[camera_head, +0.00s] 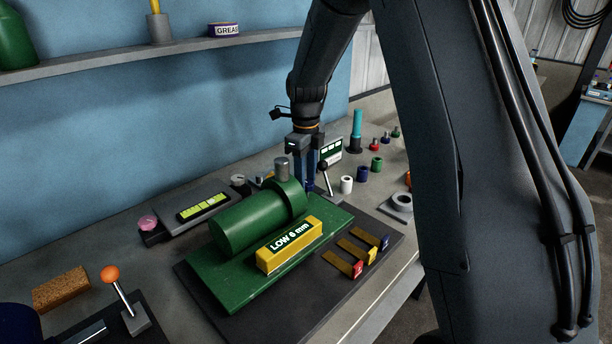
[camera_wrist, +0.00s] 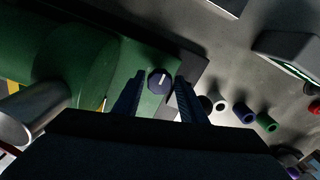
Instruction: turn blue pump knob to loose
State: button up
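The blue pump knob (camera_wrist: 159,82) shows in the wrist view as a small dark blue round knob with a white pointer line, beside the green pump (camera_wrist: 85,75). My gripper (camera_wrist: 160,76) is open, with one finger on each side of the knob and a gap visible on both sides. In the head view the green pump (camera_head: 245,225) lies on its green base plate, and my gripper (camera_head: 309,178) points down just behind its right end. The knob cannot be made out there. Any loose marking is not legible.
A yellow "LOW 6 mm" block (camera_head: 290,245) stands in front of the pump. A black-knobbed lever (camera_head: 325,178) stands close right of my gripper. Several small coloured cylinders, including a white one (camera_head: 346,185), stand farther right. A grey device with a yellow display (camera_head: 203,207) sits behind the pump.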

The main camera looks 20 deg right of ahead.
jog(key=shift+c, duration=0.4)
jog(key=c, duration=0.7)
jog(key=shift+n, duration=0.3)
jog(key=n, duration=1)
jog(key=shift+s+n, duration=0.15)
jog(key=shift+n, duration=0.15)
jog(key=n, duration=0.6)
jog(key=shift+s, duration=0.1)
jog(key=n, duration=0.6)
jog(key=shift+d+n, duration=0.1)
jog(key=shift+n, duration=0.2)
